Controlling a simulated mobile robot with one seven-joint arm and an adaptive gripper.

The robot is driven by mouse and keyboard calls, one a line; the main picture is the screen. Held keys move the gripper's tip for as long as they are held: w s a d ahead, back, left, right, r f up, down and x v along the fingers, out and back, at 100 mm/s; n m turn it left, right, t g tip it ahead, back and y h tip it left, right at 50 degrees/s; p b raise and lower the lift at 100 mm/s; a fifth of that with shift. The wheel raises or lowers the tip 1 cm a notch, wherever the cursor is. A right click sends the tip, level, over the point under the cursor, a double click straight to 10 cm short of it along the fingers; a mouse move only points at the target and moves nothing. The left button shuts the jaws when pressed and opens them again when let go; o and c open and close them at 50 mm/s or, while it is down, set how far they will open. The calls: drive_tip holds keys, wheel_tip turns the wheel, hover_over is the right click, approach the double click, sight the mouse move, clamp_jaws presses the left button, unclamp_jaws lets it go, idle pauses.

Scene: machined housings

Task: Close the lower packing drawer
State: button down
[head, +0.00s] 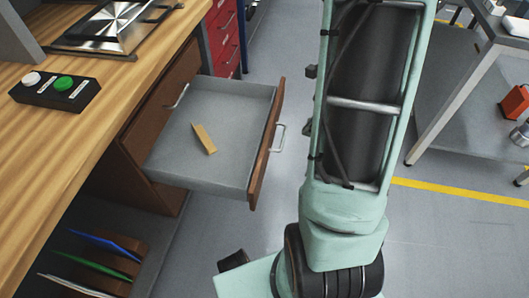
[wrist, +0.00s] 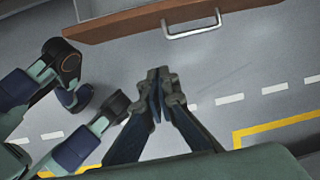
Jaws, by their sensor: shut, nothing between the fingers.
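The lower packing drawer (head: 185,172) stands pulled out of the wooden bench in the head view. Its grey tray is open to view, and its brown front panel (head: 266,145) with a metal handle (head: 280,137) faces right. The front (wrist: 130,20) and handle (wrist: 195,29) also show at the top of the wrist view. My gripper (wrist: 159,82) is shut and empty in the wrist view. It appears apart from the handle, with floor seen around the fingertips. The gripper's fingers cannot be made out in the head view.
A small tan block (head: 203,138) lies inside the drawer. A closed brown front with a handle (head: 180,96) sits above it. A button box (head: 56,91) is on the bench top. A grey metal table (head: 450,110) stands at right. Floor right of the drawer is clear up to my arm.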

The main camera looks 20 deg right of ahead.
drive_tip(key=w+a+f+b, duration=0.3)
drive_tip(key=a+f+b, duration=0.2)
drive_tip(key=a+f, duration=0.4)
drive_tip(key=shift+w+f+m+y, duration=0.25)
drive_tip(key=shift+f+m+y, duration=0.05)
drive_tip(key=shift+f, duration=0.15)
drive_tip(key=shift+a, duration=0.1)
